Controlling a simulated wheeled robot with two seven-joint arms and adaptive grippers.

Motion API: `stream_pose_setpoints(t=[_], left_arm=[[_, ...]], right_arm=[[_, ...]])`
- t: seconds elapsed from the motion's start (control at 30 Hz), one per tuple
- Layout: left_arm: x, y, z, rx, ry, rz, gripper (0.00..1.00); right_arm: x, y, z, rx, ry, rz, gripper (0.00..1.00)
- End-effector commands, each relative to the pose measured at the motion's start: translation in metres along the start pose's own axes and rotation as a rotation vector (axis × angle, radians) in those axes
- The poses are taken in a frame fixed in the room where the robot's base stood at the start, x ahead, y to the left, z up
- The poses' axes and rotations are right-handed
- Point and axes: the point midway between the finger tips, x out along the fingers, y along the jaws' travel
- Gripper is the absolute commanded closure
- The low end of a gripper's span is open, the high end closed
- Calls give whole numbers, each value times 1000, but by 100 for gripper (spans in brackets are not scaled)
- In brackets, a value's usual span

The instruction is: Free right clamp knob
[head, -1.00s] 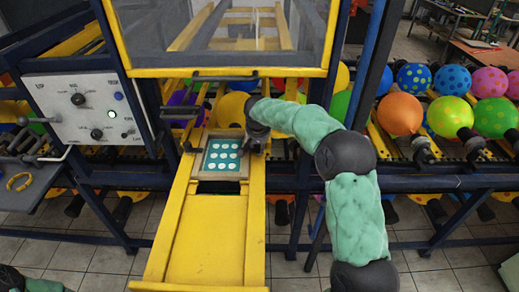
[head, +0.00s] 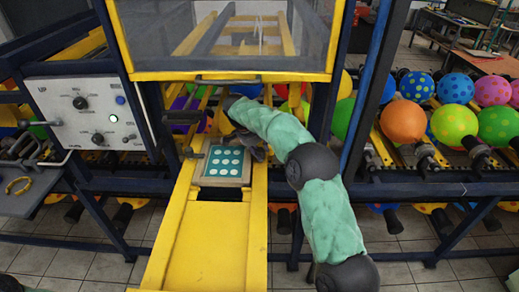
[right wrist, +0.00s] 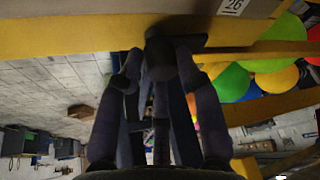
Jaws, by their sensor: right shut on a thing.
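The dark right clamp knob (right wrist: 160,58) shows in the right wrist view between my fingers, against a yellow rail. My right gripper (right wrist: 158,72) is shut on it. In the head view my right gripper (head: 256,147) is at the right edge of the printing frame, and there it and the arm largely hide the knob. The printing frame (head: 243,181) has a light border and a teal plate (head: 224,161) with rows of white dots. It lies on the yellow bed. A dark left clamp (head: 188,152) sits at its left edge. My left gripper is out of view.
A yellow-edged clear guard (head: 225,76) stands behind the frame. A control panel (head: 92,112) and a grey side table (head: 30,190) are at the left. Balloons on holders, one orange (head: 403,121), line the right. The yellow bed (head: 205,245) in front is clear.

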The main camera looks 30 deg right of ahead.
Motion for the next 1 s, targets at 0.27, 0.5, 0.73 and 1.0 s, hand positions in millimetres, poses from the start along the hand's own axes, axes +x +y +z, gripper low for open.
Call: stream_pose_setpoints(t=[0.27,0.5,0.73,1.0], left_arm=[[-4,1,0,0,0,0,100],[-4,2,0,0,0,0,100],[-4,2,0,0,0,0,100],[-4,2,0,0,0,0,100]], right_arm=[[-2,-1,-2,94,1,35,97],[-2,-1,-2,119,2,46,97],[-2,0,-2,119,2,47,97],[-1,0,-2,118,1,48,44]])
